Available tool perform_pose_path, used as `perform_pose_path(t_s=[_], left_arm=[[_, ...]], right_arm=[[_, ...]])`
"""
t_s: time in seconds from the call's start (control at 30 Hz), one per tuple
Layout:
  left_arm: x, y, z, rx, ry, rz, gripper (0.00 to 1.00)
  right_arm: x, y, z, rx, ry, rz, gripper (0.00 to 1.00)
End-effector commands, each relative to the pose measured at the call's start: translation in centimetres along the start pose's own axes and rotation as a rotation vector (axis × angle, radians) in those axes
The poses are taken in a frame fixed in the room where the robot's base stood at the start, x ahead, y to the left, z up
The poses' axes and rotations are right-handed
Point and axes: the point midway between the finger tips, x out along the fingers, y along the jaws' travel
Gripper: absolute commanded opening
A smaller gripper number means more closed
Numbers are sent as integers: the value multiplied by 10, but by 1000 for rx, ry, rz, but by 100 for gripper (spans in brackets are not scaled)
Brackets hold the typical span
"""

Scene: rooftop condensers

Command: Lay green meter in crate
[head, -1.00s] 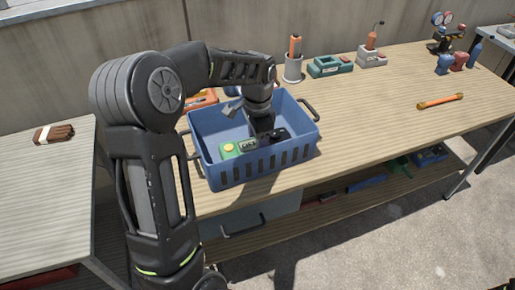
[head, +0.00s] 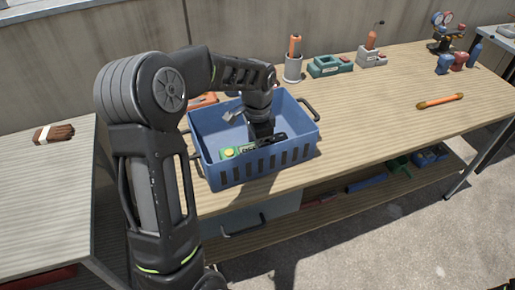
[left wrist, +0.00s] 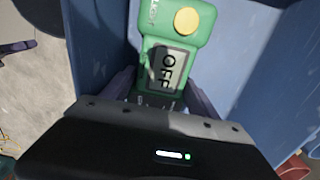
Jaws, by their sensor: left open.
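The green meter (head: 229,152), with a yellow round button and a display reading OFF, is inside the blue crate (head: 265,166), near its front wall. My left gripper (head: 262,139) reaches down into the crate at the meter's right end. In the left wrist view the meter (left wrist: 172,50) lies between the two open fingers (left wrist: 161,90), display end toward the gripper. The crate's blue wall (left wrist: 265,75) shows beside it. The meter's underside is hidden, so I cannot tell whether it rests fully on the crate floor. My right gripper is not in view.
The crate stands on a wooden workbench (head: 380,130). Behind it are a grey cup with an orange-handled tool (head: 293,60), a green case (head: 330,66) and a grey holder (head: 371,57). An orange rod (head: 440,101) lies to the right. A side table (head: 45,190) stands left.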

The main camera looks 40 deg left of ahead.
Motion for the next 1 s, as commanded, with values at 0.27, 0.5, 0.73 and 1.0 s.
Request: perform_pose_path(t_s=[0.27, 0.5, 0.73, 1.0], left_arm=[[-36, -1, -1, 1, 4, -4, 69], [-87, 0, -1, 1, 4, -3, 69], [-117, 0, 0, 0, 1, -1, 69], [-122, 0, 0, 0, 1, -1, 69]], right_arm=[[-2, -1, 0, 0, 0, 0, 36], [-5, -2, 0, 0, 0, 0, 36], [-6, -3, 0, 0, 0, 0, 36], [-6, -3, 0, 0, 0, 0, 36]])
